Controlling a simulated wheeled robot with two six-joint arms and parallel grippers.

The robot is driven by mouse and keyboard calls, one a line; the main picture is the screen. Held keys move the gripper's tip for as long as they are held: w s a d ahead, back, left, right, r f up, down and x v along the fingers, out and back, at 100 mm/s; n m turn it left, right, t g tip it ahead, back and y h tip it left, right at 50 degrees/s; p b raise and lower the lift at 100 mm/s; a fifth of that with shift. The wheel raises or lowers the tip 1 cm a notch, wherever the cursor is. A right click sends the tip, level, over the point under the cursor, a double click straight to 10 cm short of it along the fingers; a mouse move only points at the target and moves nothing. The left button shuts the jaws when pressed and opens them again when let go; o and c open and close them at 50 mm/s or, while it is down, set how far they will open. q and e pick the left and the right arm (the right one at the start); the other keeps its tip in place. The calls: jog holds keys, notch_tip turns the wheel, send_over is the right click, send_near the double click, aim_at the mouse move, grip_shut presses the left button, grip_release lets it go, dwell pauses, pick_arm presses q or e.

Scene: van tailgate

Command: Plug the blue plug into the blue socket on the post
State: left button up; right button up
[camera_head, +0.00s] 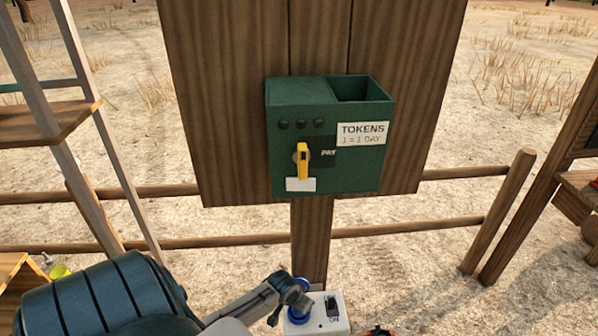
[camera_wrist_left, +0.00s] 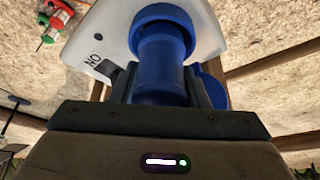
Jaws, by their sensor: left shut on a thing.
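The blue plug (camera_wrist_left: 162,68) is a ribbed blue cylinder between the two dark fingers of my left gripper (camera_wrist_left: 163,92), which is shut on it. A white box (camera_head: 333,322) with a dark switch is at the foot of the post (camera_head: 312,240) at the bottom of the head view. The plug's far end meets a blue collar (camera_wrist_left: 165,13), the blue socket, on the white box's face (camera_wrist_left: 205,35). I cannot tell how deep it sits. My right gripper is not in view.
A green token box (camera_head: 325,130) with a yellow handle (camera_head: 303,160) hangs on the wooden board (camera_head: 225,110) above. Red and green pieces (camera_wrist_left: 55,17) show beyond the white box.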

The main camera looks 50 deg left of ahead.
pick_arm(q)
jog(key=shift+f, duration=0.35)
jog(key=o, duration=1.2)
jog(key=shift+c, duration=0.2)
jog(key=shift+r, duration=0.15)
jog(key=shift+s+a+r, duration=0.1)
jog(key=shift+s+r, duration=0.05)
jog(key=shift+r, duration=0.1)
jog(key=b+v, duration=0.2)
jog(key=v, duration=0.8)
jog(key=shift+d, duration=0.25)
